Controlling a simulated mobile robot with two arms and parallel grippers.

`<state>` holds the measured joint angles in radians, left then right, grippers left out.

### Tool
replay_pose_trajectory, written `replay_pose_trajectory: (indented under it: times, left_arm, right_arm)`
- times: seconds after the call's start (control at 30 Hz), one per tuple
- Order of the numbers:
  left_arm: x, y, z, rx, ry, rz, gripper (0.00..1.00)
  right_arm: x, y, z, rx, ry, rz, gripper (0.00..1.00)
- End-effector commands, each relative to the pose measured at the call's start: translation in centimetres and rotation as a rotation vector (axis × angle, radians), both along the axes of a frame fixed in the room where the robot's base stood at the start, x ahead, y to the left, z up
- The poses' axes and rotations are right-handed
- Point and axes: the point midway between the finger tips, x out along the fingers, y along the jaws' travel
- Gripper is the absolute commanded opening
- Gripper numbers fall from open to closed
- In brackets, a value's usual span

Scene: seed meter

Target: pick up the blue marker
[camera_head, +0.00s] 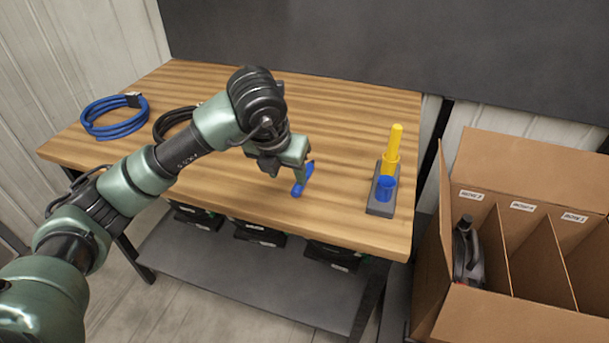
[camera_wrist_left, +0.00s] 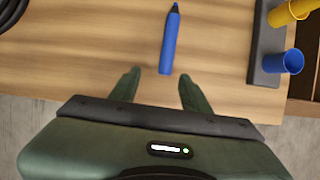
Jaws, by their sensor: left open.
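The blue marker (camera_head: 297,190) lies on the wooden table near its front edge, partly hidden by my left gripper in the head view. In the left wrist view the blue marker (camera_wrist_left: 169,45) lies pointing away from me, its dark tip at the far end. My left gripper (camera_wrist_left: 160,78) is open and empty. Its fingertips are on either side of the line of the marker, close to the marker's near end. My right gripper is not in view.
A grey holder (camera_head: 380,209) with a blue cup (camera_head: 386,189) and a yellow cup holding a yellow marker (camera_head: 395,140) stands at the right. A blue cable coil (camera_head: 113,130) and a black coil (camera_head: 172,122) lie left. A divided cardboard box (camera_head: 500,315) stands beyond the table's right edge.

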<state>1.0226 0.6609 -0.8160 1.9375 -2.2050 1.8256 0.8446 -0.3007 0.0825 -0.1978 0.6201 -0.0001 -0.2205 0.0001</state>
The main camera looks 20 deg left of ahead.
Motion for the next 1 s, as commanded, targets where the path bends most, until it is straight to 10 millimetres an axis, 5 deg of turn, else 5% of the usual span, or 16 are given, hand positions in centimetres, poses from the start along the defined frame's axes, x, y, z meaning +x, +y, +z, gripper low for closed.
replay_pose_trajectory:
  times: [0.4, 0.73, 0.9, 1.0]
  left_arm:
    - [2.2, -1.1, -5.1, -0.004, 0.004, -0.004, 0.47]
    - [2.6, -1.2, -5.9, -0.005, 0.001, -0.006, 0.47]
    - [2.6, -1.2, -5.9, -0.005, 0.001, -0.006, 0.02]
    - [2.6, -1.1, -5.9, -0.005, 0.001, -0.006, 0.0]
  right_arm:
    - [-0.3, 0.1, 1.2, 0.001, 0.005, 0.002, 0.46]
    - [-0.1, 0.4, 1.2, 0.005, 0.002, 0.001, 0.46]
    - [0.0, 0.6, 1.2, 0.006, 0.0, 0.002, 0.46]
    - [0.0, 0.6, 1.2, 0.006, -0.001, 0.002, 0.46]
